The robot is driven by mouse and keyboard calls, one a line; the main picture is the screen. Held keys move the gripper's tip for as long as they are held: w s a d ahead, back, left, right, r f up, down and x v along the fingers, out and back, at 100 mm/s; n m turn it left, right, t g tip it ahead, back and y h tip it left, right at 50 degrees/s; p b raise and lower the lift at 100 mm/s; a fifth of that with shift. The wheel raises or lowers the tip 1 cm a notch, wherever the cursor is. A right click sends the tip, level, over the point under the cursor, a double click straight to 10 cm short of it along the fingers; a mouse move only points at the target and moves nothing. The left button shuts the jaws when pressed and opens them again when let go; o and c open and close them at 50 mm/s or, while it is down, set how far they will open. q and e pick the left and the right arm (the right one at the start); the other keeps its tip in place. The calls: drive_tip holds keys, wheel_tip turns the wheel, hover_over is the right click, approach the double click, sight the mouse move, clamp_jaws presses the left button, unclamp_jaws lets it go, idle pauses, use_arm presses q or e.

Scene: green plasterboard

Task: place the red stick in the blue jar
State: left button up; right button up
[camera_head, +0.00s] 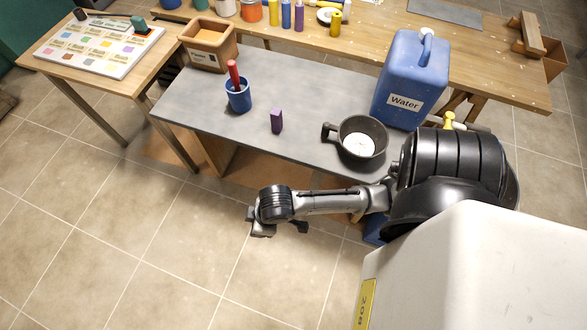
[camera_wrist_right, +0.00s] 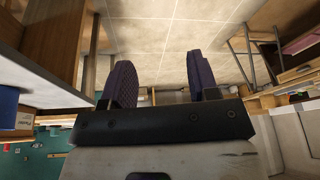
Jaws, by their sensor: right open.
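The blue jar (camera_head: 238,97) stands upright on the grey tabletop. The red stick (camera_head: 233,73) stands in it, leaning slightly, with its upper part above the rim and its lower end hidden inside. My right gripper (camera_head: 278,232) is out in front of the table's near edge, over the floor and well apart from the jar. In the right wrist view its two fingers (camera_wrist_right: 163,82) are spread with nothing between them. My left gripper is in neither view.
A purple block (camera_head: 277,120) and a dark pan (camera_head: 362,139) stand on the grey tabletop (camera_head: 195,101), with a blue water container (camera_head: 411,80) at its right. A wooden box (camera_head: 209,46) is behind the jar. The tabletop's left front is clear.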

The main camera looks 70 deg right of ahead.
drive_tip(key=s+d+r+h, duration=0.1)
drive_tip(key=s+r, duration=0.1)
drive_tip(key=s, duration=0.7)
drive_tip(key=shift+s+d+m, duration=0.2)
drive_tip(key=shift+s+m, duration=0.05)
drive_tip(key=shift+m, duration=0.15)
idle(0.5)
